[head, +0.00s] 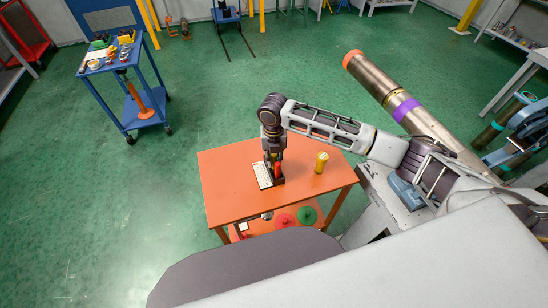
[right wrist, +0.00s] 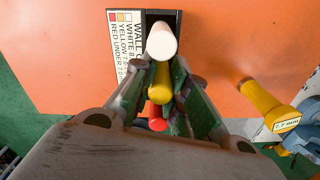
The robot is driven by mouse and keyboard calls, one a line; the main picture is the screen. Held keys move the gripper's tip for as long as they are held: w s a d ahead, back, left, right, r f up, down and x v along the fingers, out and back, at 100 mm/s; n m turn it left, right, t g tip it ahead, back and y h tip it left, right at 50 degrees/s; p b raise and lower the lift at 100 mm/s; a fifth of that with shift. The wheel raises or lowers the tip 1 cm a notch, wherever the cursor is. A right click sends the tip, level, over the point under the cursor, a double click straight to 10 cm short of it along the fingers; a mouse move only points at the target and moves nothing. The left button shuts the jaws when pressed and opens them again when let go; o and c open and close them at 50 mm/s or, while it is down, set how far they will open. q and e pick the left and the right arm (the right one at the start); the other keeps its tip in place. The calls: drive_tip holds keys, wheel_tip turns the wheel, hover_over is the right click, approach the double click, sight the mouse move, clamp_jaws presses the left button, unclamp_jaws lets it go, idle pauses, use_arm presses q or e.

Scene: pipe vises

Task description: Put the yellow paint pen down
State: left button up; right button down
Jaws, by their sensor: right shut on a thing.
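The yellow paint pen (right wrist: 160,82) is between the fingers of my right gripper (right wrist: 163,88), which is shut on it. The pen is over or in a small black holder (right wrist: 150,20) on the orange table; its lower end is hidden, so I cannot tell if it is seated. A white pen (right wrist: 162,40) and a red pen (right wrist: 157,122) stand in line on either side of it. In the head view my right gripper (head: 272,152) points down at the holder (head: 278,180), with the red pen (head: 277,170) showing. My left gripper is out of view.
A printed label card (right wrist: 124,42) lies beside the holder. A yellow gauge marked 7.7 mm (right wrist: 262,100) stands to the right on the orange table (head: 225,205). A long steel pipe (head: 400,100) lies behind my right arm. A blue cart (head: 118,68) stands at the far left.

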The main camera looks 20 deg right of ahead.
drive_tip(key=shift+f, duration=0.15)
drive_tip(key=c, duration=1.4)
unclamp_jaws()
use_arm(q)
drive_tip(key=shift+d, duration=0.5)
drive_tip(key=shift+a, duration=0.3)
use_arm(e)
drive_tip(key=shift+r, duration=0.95)
wheel_tip(320, 180, up, 9)
drive_tip(key=shift+r, duration=0.1)
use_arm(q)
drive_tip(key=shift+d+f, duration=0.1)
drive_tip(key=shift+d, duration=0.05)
use_arm(e)
drive_tip(key=shift+r, duration=0.65)
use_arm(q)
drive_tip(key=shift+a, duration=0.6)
use_arm(e)
drive_tip(key=shift+a+f, duration=0.1)
